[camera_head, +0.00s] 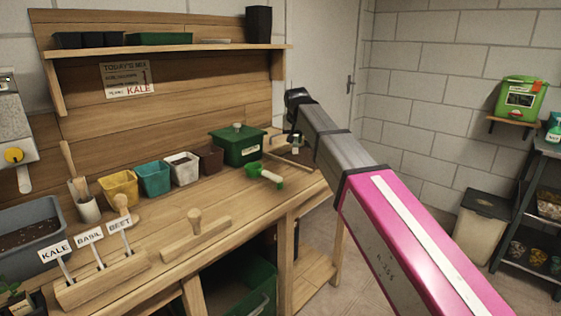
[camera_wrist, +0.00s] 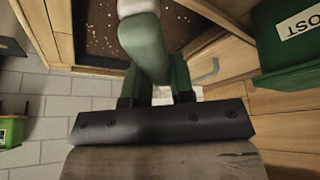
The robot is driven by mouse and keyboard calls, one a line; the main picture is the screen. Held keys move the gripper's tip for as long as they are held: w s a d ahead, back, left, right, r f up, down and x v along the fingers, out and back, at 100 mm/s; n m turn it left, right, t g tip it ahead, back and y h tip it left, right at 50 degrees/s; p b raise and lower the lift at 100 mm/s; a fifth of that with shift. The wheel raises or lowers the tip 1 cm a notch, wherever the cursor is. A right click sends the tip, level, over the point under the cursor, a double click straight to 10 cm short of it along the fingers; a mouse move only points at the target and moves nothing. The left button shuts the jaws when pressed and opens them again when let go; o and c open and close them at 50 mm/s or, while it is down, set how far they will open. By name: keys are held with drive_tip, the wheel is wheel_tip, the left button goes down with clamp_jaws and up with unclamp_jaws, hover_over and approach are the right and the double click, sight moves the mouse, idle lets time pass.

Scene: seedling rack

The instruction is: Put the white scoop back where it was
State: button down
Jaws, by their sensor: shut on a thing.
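My gripper (camera_wrist: 157,88) has dark green fingers and is shut on the white scoop (camera_wrist: 142,42) in the wrist view. The held part is a grey-green handle, and a white part (camera_wrist: 137,7) runs out of the top of the frame. Past the scoop is brown, white-flecked soil inside a wooden frame. Whether the scoop touches it, I cannot tell. In the head view my arm hides most of the gripper and the scoop. A different scoop, with green bowl and white handle (camera_head: 265,176), lies on the bench (camera_head: 215,205).
A lidded green compost box (camera_head: 238,148) stands near the bench's right end; its label shows in the wrist view (camera_wrist: 298,25). Yellow (camera_head: 119,187), teal (camera_head: 152,179), white (camera_head: 181,168) and brown pots (camera_head: 210,159) line the back.

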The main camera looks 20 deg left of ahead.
drive_tip(key=s+a+r, duration=0.3)
drive_tip(key=s+a, duration=0.2)
drive_tip(key=s, duration=0.4)
drive_tip(key=s+a+r, duration=0.3)
drive_tip(key=s+a, duration=0.2)
drive_tip(key=s, duration=0.4)
drive_tip(key=shift+n, duration=0.5)
drive_tip(key=shift+w+d+f, duration=0.45)
drive_tip(key=shift+w+f, duration=1.35)
drive_tip(key=shift+w+d+f, duration=0.5)
drive_tip(key=shift+w+f, duration=1.25)
drive_tip(key=shift+f, duration=0.1)
drive_tip(key=shift+w+d+f, duration=0.45)
drive_tip(key=shift+w+f, duration=1.35)
drive_tip(key=shift+f, duration=0.65)
drive_tip(key=c, duration=1)
unclamp_jaws()
drive_tip(key=shift+r, duration=0.6)
drive_tip(key=v, duration=1.2)
drive_tip(key=shift+d, duration=0.2)
